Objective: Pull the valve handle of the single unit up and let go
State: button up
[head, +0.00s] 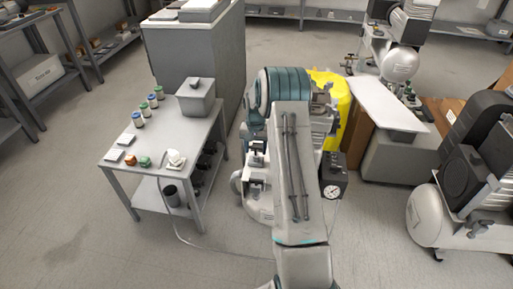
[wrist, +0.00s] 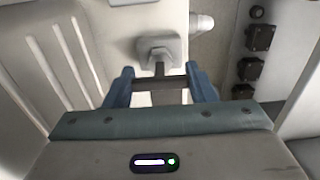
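In the wrist view, my gripper (wrist: 160,82) has its two blue fingers spread wide apart. A dark crossbar (wrist: 160,84) spans the gap between them, and a short stem joins it to a grey block (wrist: 158,48); this looks like the valve handle. I cannot tell whether the fingers touch the bar's ends. In the head view, my arm covers most of the compressor unit in front of me. Its white base (head: 258,212) and a dark box with a round gauge (head: 331,191) show on either side. My gripper and the handle are hidden there.
Pale ribbed housing (wrist: 70,60) is close at left in the wrist view, and dark fittings (wrist: 260,38) are at right. A grey table (head: 150,185) with small jars stands left of the unit. Another compressor (head: 430,215) stands at right. Front left floor is clear.

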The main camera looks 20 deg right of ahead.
jog(key=shift+d+r+p, duration=0.1)
jog(key=shift+r+p, duration=0.65)
jog(key=shift+r, duration=0.15)
jog(key=shift+f, duration=0.1)
jog(key=o, duration=1.4)
notch_tip(320, 180, up, 14)
jog(key=p, duration=0.3)
